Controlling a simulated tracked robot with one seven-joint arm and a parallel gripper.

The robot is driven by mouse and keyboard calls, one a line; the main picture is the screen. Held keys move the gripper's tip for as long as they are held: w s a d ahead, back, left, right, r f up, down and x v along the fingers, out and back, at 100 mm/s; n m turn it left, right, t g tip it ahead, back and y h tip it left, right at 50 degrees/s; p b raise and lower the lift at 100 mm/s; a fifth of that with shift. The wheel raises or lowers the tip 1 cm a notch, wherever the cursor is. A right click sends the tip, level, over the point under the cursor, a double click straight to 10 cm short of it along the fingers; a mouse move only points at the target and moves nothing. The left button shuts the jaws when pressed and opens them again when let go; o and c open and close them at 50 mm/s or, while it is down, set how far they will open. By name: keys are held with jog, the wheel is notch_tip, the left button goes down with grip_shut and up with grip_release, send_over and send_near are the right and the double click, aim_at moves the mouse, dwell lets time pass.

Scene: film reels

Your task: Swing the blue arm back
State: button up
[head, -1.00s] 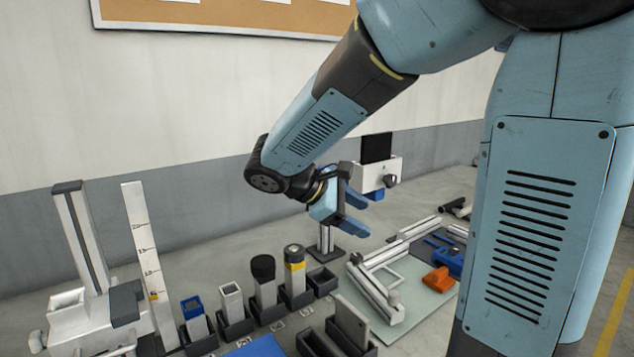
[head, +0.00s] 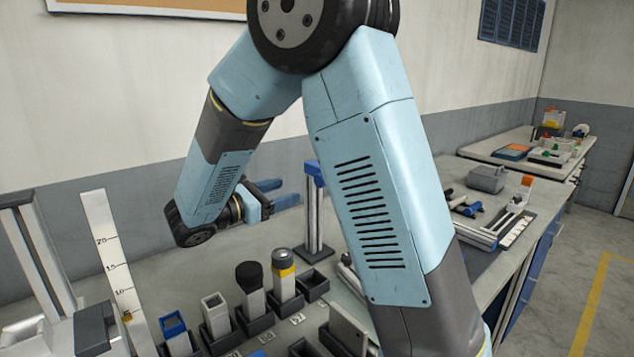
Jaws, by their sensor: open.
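A grey post (head: 313,215) stands upright on a dark base at the back of the bench, with a blue piece (head: 315,173) on its top. This piece may be the blue arm; its length and direction are hard to tell from here. My gripper (head: 290,190) is open, its two blue fingers pointing right towards the post. No object shows between the fingers. The gripper looks close to the post, but I cannot tell whether it is in front of or behind it. My arm hides the bench just right of the post.
Several dark holders with upright pieces, among them a yellow-banded one (head: 285,276), stand in front of the post. A white scale (head: 113,265) stands at the left. A grey box (head: 487,179) and rail parts lie at the right. The floor beyond is clear.

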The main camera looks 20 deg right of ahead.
aim_at(317, 180)
jog(key=x, duration=1)
jog(key=shift+w+d, duration=0.1)
jog(key=shift+d, duration=0.3)
grip_shut()
jog(key=shift+r, duration=0.1)
